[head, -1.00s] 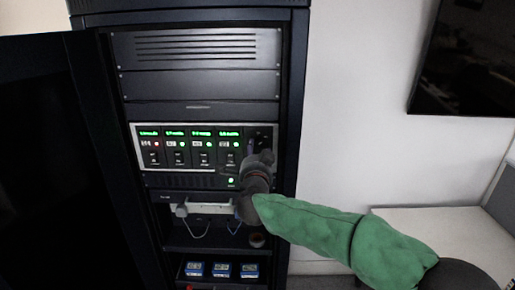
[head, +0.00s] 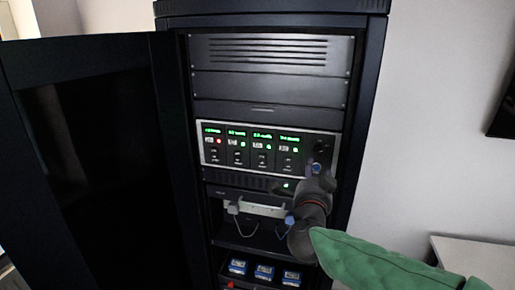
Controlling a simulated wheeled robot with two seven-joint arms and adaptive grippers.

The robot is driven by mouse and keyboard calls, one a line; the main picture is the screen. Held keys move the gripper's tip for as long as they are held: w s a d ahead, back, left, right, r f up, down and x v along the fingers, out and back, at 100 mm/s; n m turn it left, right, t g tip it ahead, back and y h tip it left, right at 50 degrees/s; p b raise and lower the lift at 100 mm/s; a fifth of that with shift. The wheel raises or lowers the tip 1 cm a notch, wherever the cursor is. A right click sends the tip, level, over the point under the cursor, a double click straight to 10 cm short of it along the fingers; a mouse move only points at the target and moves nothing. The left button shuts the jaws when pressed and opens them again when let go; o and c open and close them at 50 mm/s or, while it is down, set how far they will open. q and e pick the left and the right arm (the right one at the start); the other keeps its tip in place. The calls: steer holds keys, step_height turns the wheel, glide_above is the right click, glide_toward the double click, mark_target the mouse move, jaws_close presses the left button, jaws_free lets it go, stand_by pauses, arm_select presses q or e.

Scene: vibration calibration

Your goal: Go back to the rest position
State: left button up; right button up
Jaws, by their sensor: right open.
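My right gripper (head: 318,178) shows in the head view at the right side of the rack, in front of the lower right corner of the control panel (head: 222,168). It is dark, and its arm has a green sleeve. Its jaws are open, though the fingers are small and dark against the panel. I cannot tell whether it touches the panel. The panel has several green displays; one red light is lit at the left and several green ones beside it. My left gripper is not in view.
The black rack cabinet (head: 372,75) stands with its door (head: 25,100) open to the left. Below the panel is a unit with a pale handle (head: 262,208). Several blue boxes (head: 265,272) sit on the bottom shelf. A white desk (head: 480,258) is at the right.

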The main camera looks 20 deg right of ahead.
steer(key=w+a+f+n+g+y+b, duration=0.1)
steer(key=w+a+f+n+y+b, duration=0.2)
steer(key=f, duration=0.9)
steer(key=w+a+f+n+g+y, duration=0.1)
steer(key=w+a+f+n+y, duration=0.2)
steer(key=f, duration=0.9)
steer(key=s+a+f+n+g+y+b, duration=0.1)
steer(key=s+a+f+n+g, duration=0.15)
steer(key=f, duration=0.75)
steer(key=s+a+f+n+g+y+b, duration=0.1)
steer(key=a+f+n, duration=0.25)
steer(key=f, duration=0.65)
steer(key=s+a+f+n+g+y+b, duration=0.1)
steer(key=s+a+f+g+y, duration=0.15)
steer(key=s+f, duration=0.5)
steer(key=s+a+f+n+g+y+b, duration=0.1)
steer(key=s+a+f+g, duration=0.2)
steer(key=f, duration=0.8)
steer(key=s+a+f+n+g+y+b, duration=0.1)
steer(key=s+f, duration=0.3)
steer(key=s, duration=0.4)
steer(key=s+a+f+n+g+b, duration=0.1)
steer(key=s+a+f+g, duration=0.2)
steer(key=s, duration=0.5)
step_height(320, 180, down, 3)
steer(key=shift+a+r+y, duration=0.2)
steer(key=shift+a+y, duration=0.15)
steer(key=shift+a, duration=0.1)
steer(key=shift+c, duration=0.3)
